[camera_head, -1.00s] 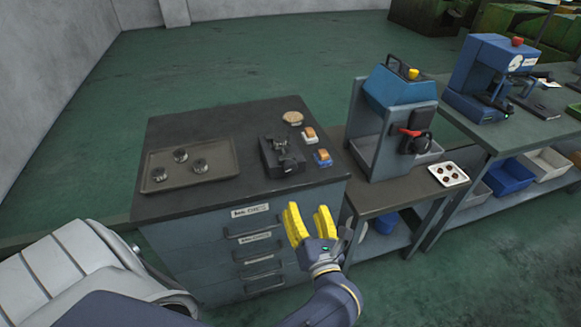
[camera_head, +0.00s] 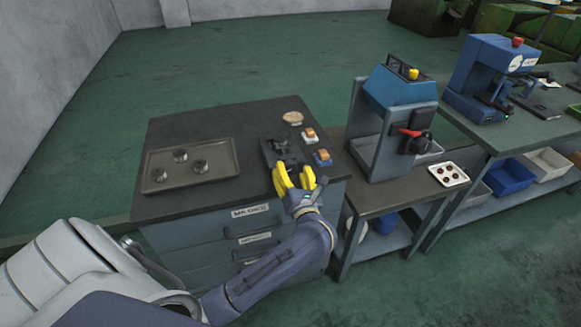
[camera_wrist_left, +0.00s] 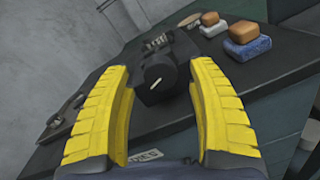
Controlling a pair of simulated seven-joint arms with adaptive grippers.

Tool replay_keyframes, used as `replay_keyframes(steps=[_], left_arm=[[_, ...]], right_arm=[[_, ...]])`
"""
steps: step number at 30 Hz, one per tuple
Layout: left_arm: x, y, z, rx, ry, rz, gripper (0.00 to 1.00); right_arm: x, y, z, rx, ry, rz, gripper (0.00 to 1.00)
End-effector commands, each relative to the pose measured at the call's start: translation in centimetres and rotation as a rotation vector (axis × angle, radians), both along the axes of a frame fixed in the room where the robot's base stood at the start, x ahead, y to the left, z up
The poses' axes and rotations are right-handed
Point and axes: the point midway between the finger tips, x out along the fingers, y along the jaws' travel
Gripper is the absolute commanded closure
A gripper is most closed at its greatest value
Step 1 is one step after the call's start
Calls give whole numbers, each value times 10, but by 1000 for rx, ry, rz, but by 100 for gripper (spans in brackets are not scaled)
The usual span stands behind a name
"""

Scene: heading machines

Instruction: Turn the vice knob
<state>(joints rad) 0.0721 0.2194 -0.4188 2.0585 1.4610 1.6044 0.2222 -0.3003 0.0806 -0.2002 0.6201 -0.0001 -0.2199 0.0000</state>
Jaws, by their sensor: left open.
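The small dark vice (camera_head: 270,150) stands on the dark top of the drawer cabinet, near its right side. In the left wrist view the vice (camera_wrist_left: 162,62) lies ahead between my fingers, with its round dark knob (camera_wrist_left: 155,84) facing me and a pale mark on it. My left gripper (camera_head: 293,174) has yellow fingers and is open and empty, at the front edge of the cabinet top just in front of the vice. In the left wrist view its fingers (camera_wrist_left: 160,100) stand wide apart, and I see no contact with the knob. My right gripper is out of view.
A tray (camera_head: 225,149) with several round metal parts lies left of the vice. Two sponge-like blocks, one on blue (camera_head: 322,160) and one on white (camera_head: 309,139), and a round tan item (camera_head: 293,117) lie to its right and behind. A blue press (camera_head: 396,115) stands further right.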

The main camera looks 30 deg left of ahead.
Motion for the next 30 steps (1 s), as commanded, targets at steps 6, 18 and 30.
replay_keyframes(steps=[6,18,30], left_arm=[[12,12,0,1,1,0,41],[15,16,0,1,1,0,41],[15,15,0,1,1,0,80]], right_arm=[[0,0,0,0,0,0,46],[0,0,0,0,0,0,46],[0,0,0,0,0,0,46]])
